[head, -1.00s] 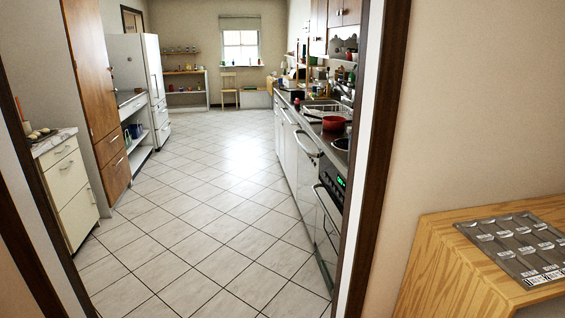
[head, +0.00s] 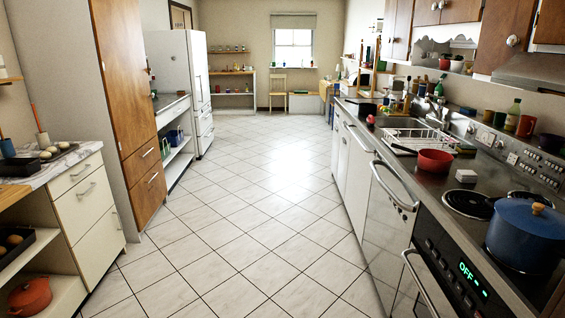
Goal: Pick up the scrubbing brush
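I cannot make out a scrubbing brush for certain at this distance. The sink (head: 408,122) is set in the counter on the right, with a white dish rack (head: 420,138) beside it. Small items crowd the back of the counter near the tap and are too small to tell apart. Neither of my grippers is in view.
A red pan (head: 436,161) and a small white block (head: 466,176) stand on the right counter. A blue pot (head: 524,236) sits on the coil hob. Drawers (head: 84,205) and a tall wooden cupboard (head: 128,100) line the left. The tiled floor (head: 235,215) between is clear.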

